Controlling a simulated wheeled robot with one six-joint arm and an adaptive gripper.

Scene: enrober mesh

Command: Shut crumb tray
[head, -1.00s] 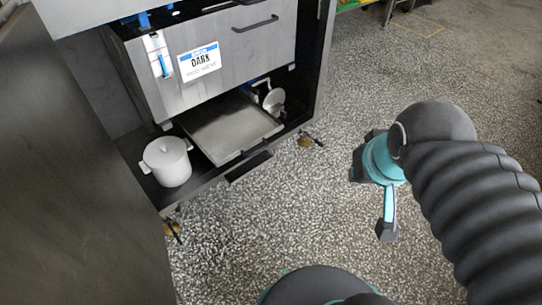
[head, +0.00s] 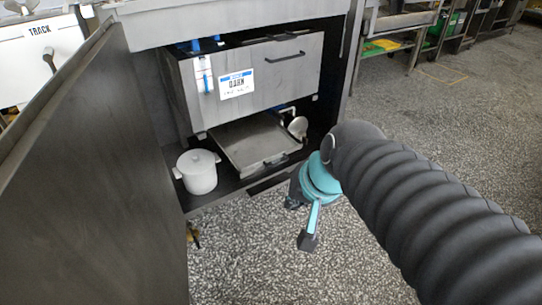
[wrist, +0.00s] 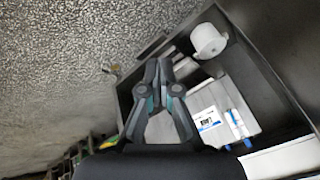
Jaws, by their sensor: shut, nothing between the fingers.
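The crumb tray (head: 250,141) is a flat grey metal tray low in the open cabinet, under the grey machine. It sticks out forward from beneath the machine, with a dark handle (head: 275,161) on its front edge. My gripper (wrist: 158,70) is shut and empty in the wrist view. In the wrist view the tray is partly covered by my fingers.
A white lidded pot (head: 198,171) stands left of the tray, and a small round metal item (head: 298,126) is at its right rear. An open dark door (head: 95,180) stands at left. The floor in front is clear.

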